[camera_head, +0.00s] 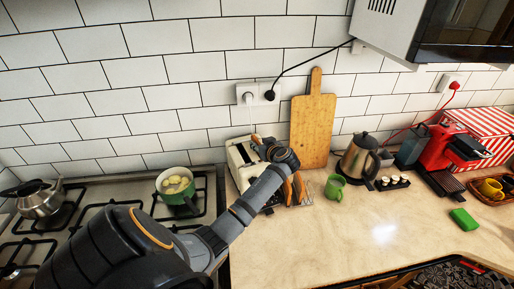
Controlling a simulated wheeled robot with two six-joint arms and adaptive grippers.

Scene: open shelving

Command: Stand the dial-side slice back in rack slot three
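The cream toaster (237,163) stands against the wall at the left end of the counter, partly covered by my arm. My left gripper (266,147) is over the toaster's right side; my wrist hides most of its fingers. A small brown bit (256,138), perhaps the edge of a toast slice, shows by the gripper; I cannot tell whether it is held. The toast rack (306,200) stands right of my forearm with brown slices (298,187) upright in it. My forearm hides part of the rack, and its slots cannot be told apart. My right gripper is not in view.
A wooden board (312,130) leans on the wall behind the rack. A green mug (335,187) and a kettle (358,158) stand to its right. A stove with a green pot (176,187) is at left. The front counter (330,245) is clear.

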